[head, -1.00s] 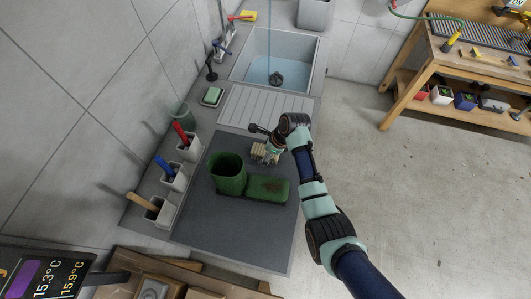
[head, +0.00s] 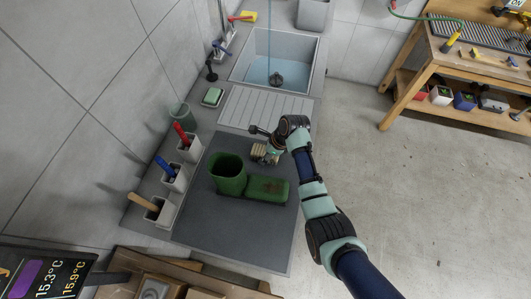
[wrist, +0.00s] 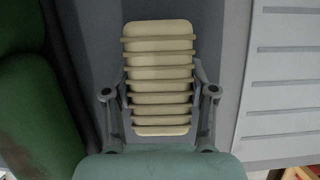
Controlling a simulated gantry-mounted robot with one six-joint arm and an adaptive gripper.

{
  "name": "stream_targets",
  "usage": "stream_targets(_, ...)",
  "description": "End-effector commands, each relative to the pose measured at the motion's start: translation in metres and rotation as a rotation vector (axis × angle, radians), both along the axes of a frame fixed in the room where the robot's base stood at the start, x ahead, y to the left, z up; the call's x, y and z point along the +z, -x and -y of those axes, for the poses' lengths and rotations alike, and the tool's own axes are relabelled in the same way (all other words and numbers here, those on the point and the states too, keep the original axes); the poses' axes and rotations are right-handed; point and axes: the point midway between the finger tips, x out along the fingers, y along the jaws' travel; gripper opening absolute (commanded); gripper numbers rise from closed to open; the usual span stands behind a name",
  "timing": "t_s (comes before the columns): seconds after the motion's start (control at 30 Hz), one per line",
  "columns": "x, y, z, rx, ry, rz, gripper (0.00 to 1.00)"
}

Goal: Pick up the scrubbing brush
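In the head view my gripper (head: 270,147) reaches in from the right and partly hides the brush.
Holders with red, blue and wooden handles line the wall side. A ribbed drainboard (head: 262,108) and a sink (head: 258,74) lie behind. The mat's front is clear.

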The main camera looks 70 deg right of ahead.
Motion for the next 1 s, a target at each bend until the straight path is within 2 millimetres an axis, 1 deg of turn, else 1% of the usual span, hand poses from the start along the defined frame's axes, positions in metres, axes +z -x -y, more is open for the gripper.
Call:
stream_targets(0.03,0.0,0.0,0.0,0.0,0.0,0.0,0.31)
stream_targets(0.1,0.0,0.0,0.0,0.0,0.0,0.0,0.2)
stream_targets(0.13,0.0,0.0,0.0,0.0,0.0,0.0,0.18)
stream_targets(0.47,0.003,0.0,0.0,0.0,0.002,0.001,0.18)
stream_targets(0.5,0.012,-0.001,0.001,0.0,0.002,0.002,0.18)
stream_targets(0.57,0.023,-0.001,0.001,0.0,0.002,0.002,0.18)
stream_targets(0.67,0.051,-0.001,0.001,0.0,0.005,0.004,0.18)
stream_targets(0.8,0.103,-0.001,0.001,0.001,0.005,0.004,0.18)
stream_targets(0.9,0.137,-0.001,0.001,0.001,0.005,0.005,0.18)
stream_targets(1.0,0.165,-0.001,0.001,0.001,0.004,0.004,0.18)
